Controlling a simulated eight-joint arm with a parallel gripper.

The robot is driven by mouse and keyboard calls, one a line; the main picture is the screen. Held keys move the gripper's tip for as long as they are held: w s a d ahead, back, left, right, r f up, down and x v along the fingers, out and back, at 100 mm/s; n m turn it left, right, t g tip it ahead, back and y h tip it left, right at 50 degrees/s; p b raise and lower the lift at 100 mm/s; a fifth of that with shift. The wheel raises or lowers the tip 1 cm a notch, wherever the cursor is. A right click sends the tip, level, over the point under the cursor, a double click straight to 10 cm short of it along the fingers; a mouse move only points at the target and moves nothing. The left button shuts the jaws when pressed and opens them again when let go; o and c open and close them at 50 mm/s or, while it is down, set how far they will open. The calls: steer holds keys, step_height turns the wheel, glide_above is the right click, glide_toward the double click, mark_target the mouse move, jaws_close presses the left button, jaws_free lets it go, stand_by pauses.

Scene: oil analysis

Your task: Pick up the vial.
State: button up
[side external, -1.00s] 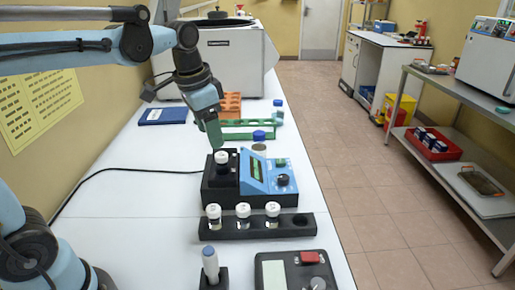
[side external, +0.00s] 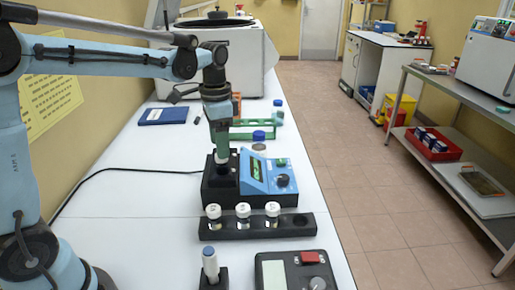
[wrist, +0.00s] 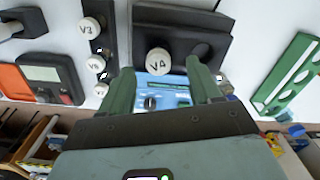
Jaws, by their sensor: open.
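The vial with a white cap marked V4 (wrist: 158,62) stands upright in the black well block of the blue analyser (side external: 268,176); its cap (side external: 221,157) also shows in the side view. My gripper (side external: 222,150) points down right over this vial, with the green fingertips at about cap height. In the wrist view, the open fingers (wrist: 162,78) stand to either side of the cap, which appears between and slightly beyond the tips. I cannot tell whether they touch it. The vial's glass body is hidden in the block.
A black rack (side external: 255,228) holds three white-capped vials in front, with an empty hole at its right end. A blue-topped pen-like tool (side external: 210,264) and a meter (side external: 296,270) stand nearer. A green rack (side external: 255,129) and blue-capped jar (side external: 259,137) are behind.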

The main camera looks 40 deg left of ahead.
mark_target(222, 166)
steer(key=shift+d+f, duration=0.15)
steer(key=shift+f, duration=2.65)
jaws_close()
steer(key=shift+r, duration=0.1)
